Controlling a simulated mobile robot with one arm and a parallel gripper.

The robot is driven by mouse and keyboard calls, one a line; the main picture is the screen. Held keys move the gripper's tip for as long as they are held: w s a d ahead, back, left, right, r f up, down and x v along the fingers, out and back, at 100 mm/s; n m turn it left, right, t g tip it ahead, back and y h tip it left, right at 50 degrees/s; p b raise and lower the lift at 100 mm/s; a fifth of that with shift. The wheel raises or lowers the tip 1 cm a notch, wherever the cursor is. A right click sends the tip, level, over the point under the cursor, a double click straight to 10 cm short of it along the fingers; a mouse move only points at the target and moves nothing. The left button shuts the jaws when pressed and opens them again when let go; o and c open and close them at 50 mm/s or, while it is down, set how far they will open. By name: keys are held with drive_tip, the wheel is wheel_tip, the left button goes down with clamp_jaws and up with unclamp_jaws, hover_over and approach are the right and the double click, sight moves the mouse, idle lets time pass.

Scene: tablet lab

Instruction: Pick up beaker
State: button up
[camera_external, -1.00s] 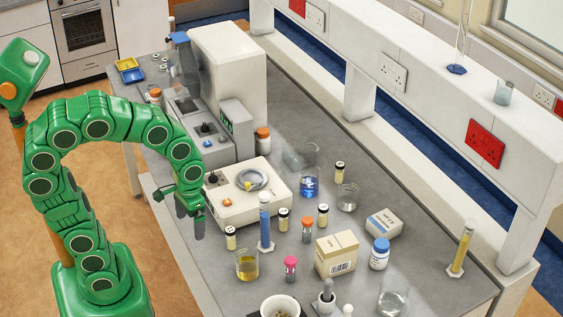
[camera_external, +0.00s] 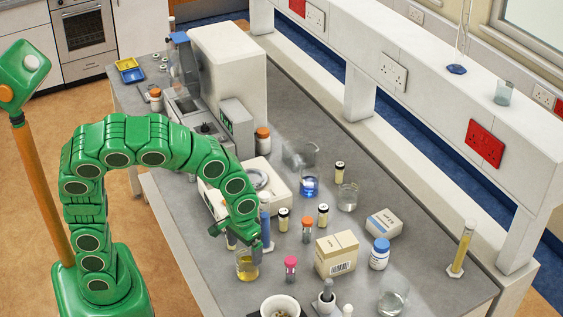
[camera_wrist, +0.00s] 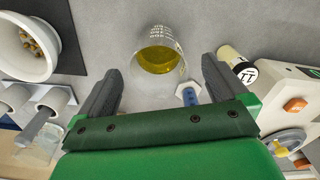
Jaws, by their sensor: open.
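A glass beaker with yellow liquid (camera_external: 246,268) stands upright on the grey bench, near its front edge. My gripper (camera_external: 250,240) is over it and partly hides its top in the external view. In the wrist view the beaker (camera_wrist: 158,55) lies ahead, between the lines of the two open fingers of my gripper (camera_wrist: 161,75), with nothing held. Other beakers stand farther off: one with blue liquid (camera_external: 309,185), a clear one (camera_external: 347,198) and another clear one (camera_external: 393,298) at the front right.
A blue cylinder (camera_external: 265,222) stands close behind my gripper; its foot (camera_wrist: 187,92) shows beside the right finger. A small vial (camera_wrist: 233,62) is right of the beaker. A white bowl (camera_external: 281,306), a pink-capped vial (camera_external: 290,268) and a carton (camera_external: 336,254) stand nearby.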

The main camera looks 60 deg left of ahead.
sight(247, 255)
drive_tip(key=shift+w+d+f, duration=0.1)
drive_tip(key=shift+f, duration=1.55)
drive_tip(key=shift+w+f, duration=0.1)
drive_tip(key=shift+f, duration=1.55)
drive_tip(key=c, duration=1.2)
drive_tip(key=shift+r, duration=0.2)
drive_tip(key=shift+r, duration=1.35)
drive_tip(key=s+a+r, duration=0.4)
drive_tip(key=s+r, duration=0.5)
drive_tip(key=s, duration=0.4)
drive_tip(key=shift+a+r, duration=0.2)
drive_tip(key=shift+r, duration=0.2)
